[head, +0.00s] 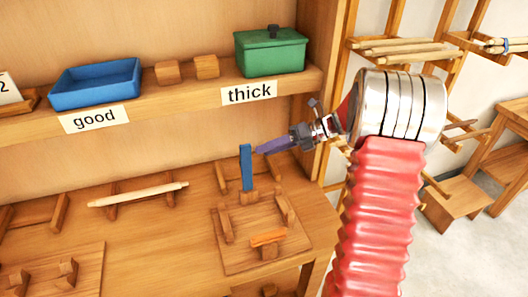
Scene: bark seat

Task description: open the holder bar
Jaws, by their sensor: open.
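A wooden holder (262,256) with upright posts stands on the bench, right of centre in the head view. A blue bar (246,167) stands upright at its back, above a small wooden block. An orange piece (268,238) lies across the front of the holder. I cannot tell for sure which of these is the holder bar. My gripper (262,148), with purple fingers, is just right of the blue bar's upper part and points left. It is open, with nothing seen between its fingers. I cannot tell how far in depth it is from the bar.
A shelf above carries a blue tray (95,84), two wooden blocks (206,67) and a green lidded box (270,52), with labels "good" and "thick". A pale stick (138,195) rests on supports at left. A rack (405,48) of sticks stands at right.

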